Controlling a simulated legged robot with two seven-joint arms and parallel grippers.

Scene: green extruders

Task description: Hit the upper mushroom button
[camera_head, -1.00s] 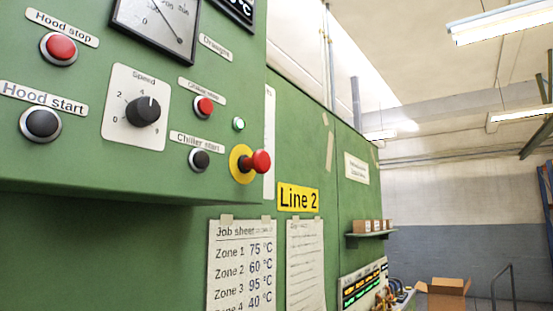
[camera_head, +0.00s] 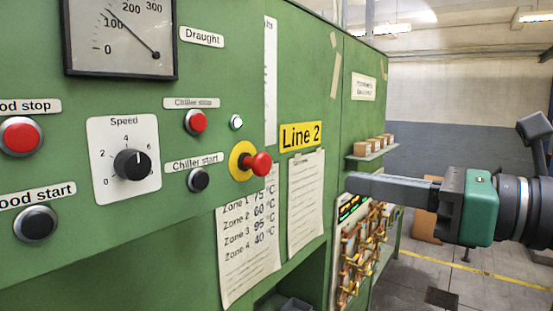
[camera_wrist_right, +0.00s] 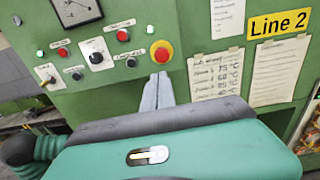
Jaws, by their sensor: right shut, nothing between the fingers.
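The red mushroom button (camera_head: 258,164) with its yellow collar sticks out of the green panel (camera_head: 120,225), at the panel's right end in the head view. It also shows in the right wrist view (camera_wrist_right: 161,54), just beyond the fingertips. My right gripper (camera_head: 350,182) comes in from the right in the head view, fingers shut and empty, pointing left. Its tips are right of and a little below the button, apart from it. In the right wrist view the shut fingers (camera_wrist_right: 158,80) point up toward the button. No second mushroom button shows. My left gripper is out of view.
Left of the mushroom button are flat red and black buttons, including the red chiller stop button (camera_head: 195,122) and black chiller start button (camera_head: 199,180), and a speed knob (camera_head: 132,164). Paper sheets (camera_head: 250,240) hang below. A small shelf with boxes (camera_head: 372,148) is behind.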

